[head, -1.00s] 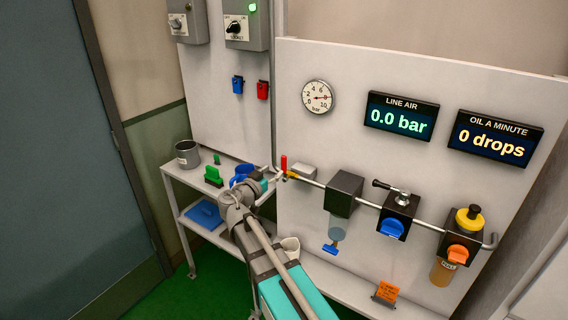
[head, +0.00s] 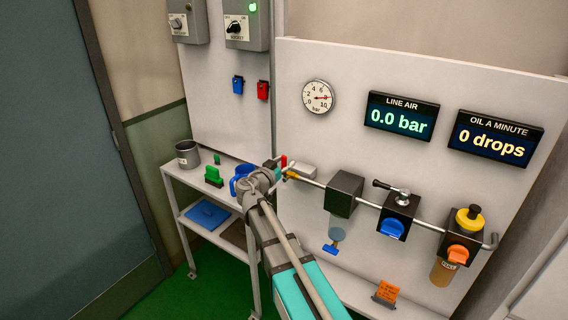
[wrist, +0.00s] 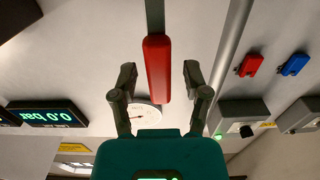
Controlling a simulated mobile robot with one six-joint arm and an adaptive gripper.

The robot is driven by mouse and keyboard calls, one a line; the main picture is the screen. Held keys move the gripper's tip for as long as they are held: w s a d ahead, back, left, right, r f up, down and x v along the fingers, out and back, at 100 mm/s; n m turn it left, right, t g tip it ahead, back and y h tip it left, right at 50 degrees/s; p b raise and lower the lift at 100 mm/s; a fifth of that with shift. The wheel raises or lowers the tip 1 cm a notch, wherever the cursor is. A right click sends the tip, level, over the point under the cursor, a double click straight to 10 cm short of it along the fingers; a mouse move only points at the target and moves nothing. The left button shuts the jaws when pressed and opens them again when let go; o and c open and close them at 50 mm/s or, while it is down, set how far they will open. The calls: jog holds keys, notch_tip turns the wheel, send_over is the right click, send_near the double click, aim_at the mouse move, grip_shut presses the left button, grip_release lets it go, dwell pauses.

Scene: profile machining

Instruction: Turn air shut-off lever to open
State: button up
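The air shut-off lever is a red handle (head: 284,161) at the left end of the air pipe, pointing upward in the head view. A small brass part (head: 291,175) sits just below it. In the wrist view the red lever (wrist: 157,68) lies between the two fingers of my gripper (wrist: 158,75), with a visible gap on each side. My gripper is open. In the head view my gripper (head: 276,167) is at the lever, partly hidden by my wrist. The LINE AIR display (head: 401,117) reads 0.0 bar.
The pipe runs right through a filter (head: 343,194), a regulator (head: 397,215) and an oiler (head: 462,240). A grey block (head: 301,171) sits behind the pipe. A blue mug (head: 239,180) and a metal cup (head: 187,153) stand on the trolley at left.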

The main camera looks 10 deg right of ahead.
grip_shut()
